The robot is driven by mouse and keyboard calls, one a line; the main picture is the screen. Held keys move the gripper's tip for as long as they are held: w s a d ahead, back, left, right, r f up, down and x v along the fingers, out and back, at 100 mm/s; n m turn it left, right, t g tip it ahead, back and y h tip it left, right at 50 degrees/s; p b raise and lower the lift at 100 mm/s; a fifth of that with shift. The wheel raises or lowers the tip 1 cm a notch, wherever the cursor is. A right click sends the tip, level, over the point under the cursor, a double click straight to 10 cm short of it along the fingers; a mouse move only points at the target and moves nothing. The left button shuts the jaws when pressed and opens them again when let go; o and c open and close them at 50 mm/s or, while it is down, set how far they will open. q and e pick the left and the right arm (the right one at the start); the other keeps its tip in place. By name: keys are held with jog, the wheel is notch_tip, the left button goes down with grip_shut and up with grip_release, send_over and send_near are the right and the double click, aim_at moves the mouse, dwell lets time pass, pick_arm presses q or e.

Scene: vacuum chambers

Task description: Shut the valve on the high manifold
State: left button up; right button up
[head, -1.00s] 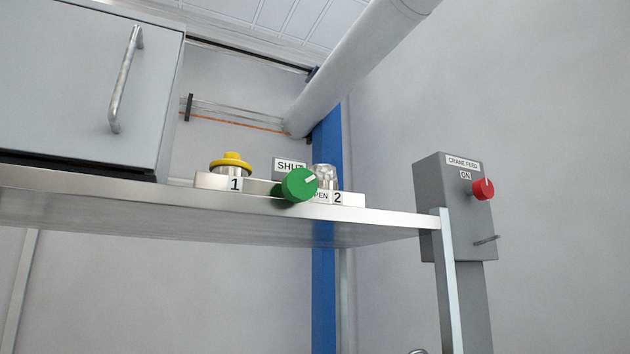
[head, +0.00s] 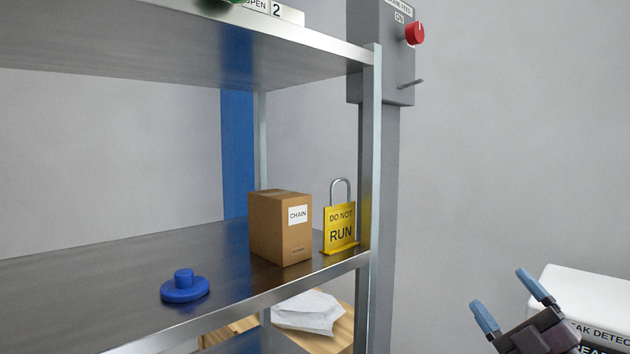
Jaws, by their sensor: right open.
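The manifold (head: 289,13) sits on the upper shelf and is mostly cut off by the top edge of the head view. Only its front corner with a label "2" and part of "OPEN" shows. A sliver of the green valve knob (head: 233,1) shows at the top edge; its pointer is out of view. My right gripper (head: 509,287) is at the lower right, open and empty, with blue-tipped fingers apart. It is well below the manifold and to the right of the shelf. My left gripper is not in view.
The lower shelf (head: 110,250) holds a blue knobbed disc (head: 184,287), a "CHAIN" box (head: 281,228) and a yellow "DO NOT RUN" padlock (head: 341,228). A shelf post (head: 370,200) and a grey crane-feed box (head: 372,75) with a red knob (head: 415,33) stand right. A white leak detector (head: 590,290) is lower right.

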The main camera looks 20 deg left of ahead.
jog(key=s+a+r+n+g+b, duration=0.1)
jog(key=s+a+r+n+g, duration=0.35)
jog(key=a+r+n, duration=0.5)
jog(key=s+a+r+n+g+h+b, duration=0.1)
jog(key=s+a+r+n+g, duration=0.4)
jog(key=r, duration=0.8)
jog(key=s+a+r+n+g+b, duration=0.1)
jog(key=s+a+r+n+g, duration=0.35)
jog(key=a+r+n, duration=0.4)
jog(key=s+r+n+t+h, duration=0.15)
jog(key=s+r+t, duration=0.45)
jog(key=r, duration=0.7)
jog(key=shift+g, duration=0.7)
jog(key=shift+s+a+f+p+x, duration=0.1)
jog(key=shift+s+p+x, duration=0.15)
jog(key=shift+x, duration=1.55)
jog(key=shift+s+a+f+p+x, duration=0.15)
jog(key=shift+p+x, duration=0.15)
jog(key=shift+x, duration=1.55)
jog(key=shift+s+p+x, duration=0.2)
jog(key=shift+p+x, duration=0.05)
jog(key=shift+x, duration=1.55)
jog(key=c, duration=0.9)
